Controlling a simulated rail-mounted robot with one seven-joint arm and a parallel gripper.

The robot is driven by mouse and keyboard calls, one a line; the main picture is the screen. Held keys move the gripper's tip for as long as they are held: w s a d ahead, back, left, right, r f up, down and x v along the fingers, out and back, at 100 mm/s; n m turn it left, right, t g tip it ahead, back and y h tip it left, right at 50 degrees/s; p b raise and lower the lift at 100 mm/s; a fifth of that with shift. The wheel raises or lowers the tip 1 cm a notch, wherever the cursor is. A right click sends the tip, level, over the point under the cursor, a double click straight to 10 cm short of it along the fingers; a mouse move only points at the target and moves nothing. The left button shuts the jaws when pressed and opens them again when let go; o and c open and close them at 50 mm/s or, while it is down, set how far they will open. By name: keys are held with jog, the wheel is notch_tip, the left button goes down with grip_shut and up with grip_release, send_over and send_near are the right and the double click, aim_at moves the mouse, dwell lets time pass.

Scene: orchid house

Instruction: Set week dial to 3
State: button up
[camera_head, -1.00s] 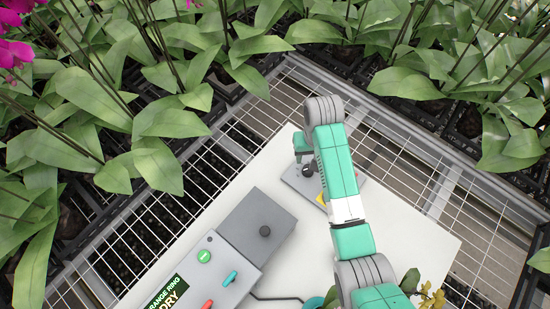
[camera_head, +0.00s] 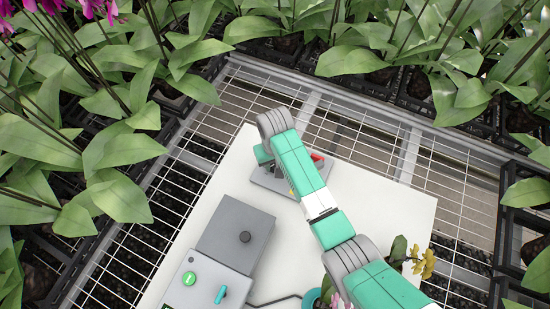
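A low grey panel (camera_head: 262,178) lies on the far part of the white board, partly under my arm. A yellow patch and a red part (camera_head: 317,157) show on it. My gripper (camera_head: 264,157) is at the panel's far left end, mostly hidden behind my own wrist. Its fingertips are hidden, so I cannot tell whether it is open or touching anything. No dial marked for weeks can be made out. A dark round knob that showed on the panel is now covered by my arm.
A yellow-flowered plant (camera_head: 422,262) is at right. Leafy orchids surround the wire bench.

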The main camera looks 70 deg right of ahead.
jog(key=c, duration=0.4)
jog(key=shift+r+p, duration=0.15)
jog(key=shift+p, duration=0.3)
jog(key=shift+r+m+p, duration=0.1)
jog(key=shift+m+p, duration=1)
jog(key=shift+m, duration=0.1)
jog(key=m+p, duration=0.3)
jog(key=m, duration=0.2)
jog(key=shift+f+m, duration=0.2)
jog(key=shift+m, duration=0.1)
jog(key=o, duration=1)
jog(key=shift+c, duration=0.2)
